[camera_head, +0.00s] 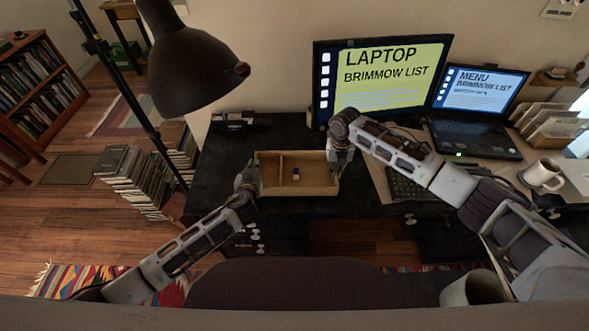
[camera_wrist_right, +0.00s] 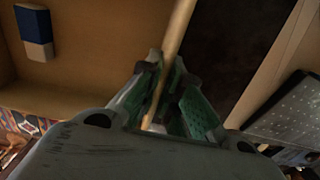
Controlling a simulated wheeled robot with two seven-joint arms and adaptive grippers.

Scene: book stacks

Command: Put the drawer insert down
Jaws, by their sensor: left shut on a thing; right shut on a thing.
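The drawer insert (camera_head: 318,168) is a shallow tan wooden tray with a divider, at the front left part of the dark desk in the head view. A small blue and white block (camera_head: 296,174) lies inside it and also shows in the right wrist view (camera_wrist_right: 36,32). My left gripper (camera_head: 247,182) is shut on the insert's left end wall. My right gripper (camera_head: 335,160) is shut on its right end wall; in the right wrist view the fingers (camera_wrist_right: 168,95) pinch the thin rim. Whether the insert touches the desk cannot be told.
The dark desk (camera_head: 230,145) has free room left of and behind the insert. A monitor (camera_head: 380,80), laptop (camera_head: 472,130), keyboard (camera_head: 410,182) and white mug (camera_head: 542,174) stand to the right. A lamp (camera_head: 190,65) hangs at the left, and a chair (camera_head: 300,285) is in front.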

